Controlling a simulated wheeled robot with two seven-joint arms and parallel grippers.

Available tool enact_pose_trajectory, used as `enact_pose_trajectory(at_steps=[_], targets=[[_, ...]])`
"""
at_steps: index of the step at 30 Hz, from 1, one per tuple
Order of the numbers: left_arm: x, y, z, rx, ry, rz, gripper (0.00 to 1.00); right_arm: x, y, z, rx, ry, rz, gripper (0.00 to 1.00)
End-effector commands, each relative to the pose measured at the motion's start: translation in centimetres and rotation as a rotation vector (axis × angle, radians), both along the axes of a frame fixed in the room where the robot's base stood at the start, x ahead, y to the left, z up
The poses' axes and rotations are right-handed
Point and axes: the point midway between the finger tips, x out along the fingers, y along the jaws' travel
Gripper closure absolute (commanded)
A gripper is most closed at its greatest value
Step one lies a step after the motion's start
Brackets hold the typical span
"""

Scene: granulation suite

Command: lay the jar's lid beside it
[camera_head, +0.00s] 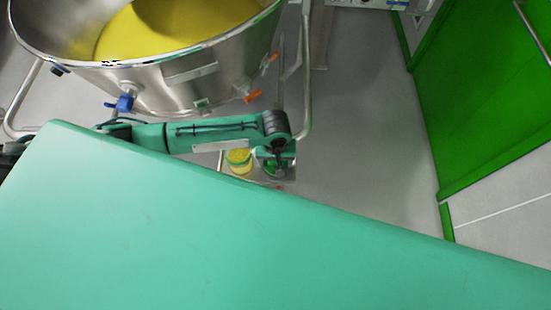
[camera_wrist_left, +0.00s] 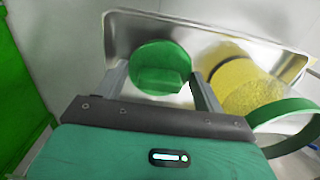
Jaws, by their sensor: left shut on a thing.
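The round green lid (camera_wrist_left: 160,58) is between the fingers of my left gripper (camera_wrist_left: 160,78) in the left wrist view. It shows a raised grip tab and lies over the metal tray, and I cannot tell whether it touches it. In the head view the lid (camera_head: 268,167) is partly hidden under my left gripper (camera_head: 280,170). The yellow jar (camera_head: 239,157) stands uncovered just left of the lid. In the left wrist view the jar (camera_wrist_left: 229,73) is to the right, its yellow contents visible and a green ring beside it. My right gripper is out of view.
The metal tray (camera_wrist_left: 135,22) has raised walls around jar and lid. A large steel vessel (camera_head: 190,71) with yellow contents stands behind, on a tube frame. A green panel (camera_head: 485,90) is at right. Grey floor (camera_head: 375,150) lies clear between. My teal body blocks the foreground.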

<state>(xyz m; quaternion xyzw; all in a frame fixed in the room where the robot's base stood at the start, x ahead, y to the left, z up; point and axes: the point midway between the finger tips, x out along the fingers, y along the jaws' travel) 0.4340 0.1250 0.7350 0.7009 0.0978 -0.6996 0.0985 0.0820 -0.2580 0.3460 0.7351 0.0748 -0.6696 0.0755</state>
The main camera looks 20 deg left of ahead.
Motion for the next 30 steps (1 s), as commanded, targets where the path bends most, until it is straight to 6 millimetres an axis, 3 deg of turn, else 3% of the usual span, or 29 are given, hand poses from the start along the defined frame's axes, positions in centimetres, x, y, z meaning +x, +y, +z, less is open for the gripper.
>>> enact_pose_trajectory(at_steps=[3,4,7,19,30], targets=[[0.0,0.0,-0.2,0.001,0.0,0.001,0.52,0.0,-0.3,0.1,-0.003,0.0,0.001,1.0],[0.0,0.0,-0.2,0.001,0.0,0.0,0.24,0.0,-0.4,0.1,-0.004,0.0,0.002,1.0],[0.0,0.0,-0.2,0.001,0.0,0.0,0.08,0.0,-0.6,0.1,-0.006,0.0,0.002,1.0],[0.0,0.0,0.8,0.0,0.0,0.0,0.08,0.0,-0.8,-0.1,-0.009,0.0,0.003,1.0],[0.1,0.0,8.3,-0.001,-0.002,-0.001,0.08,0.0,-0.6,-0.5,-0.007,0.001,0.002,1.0]])
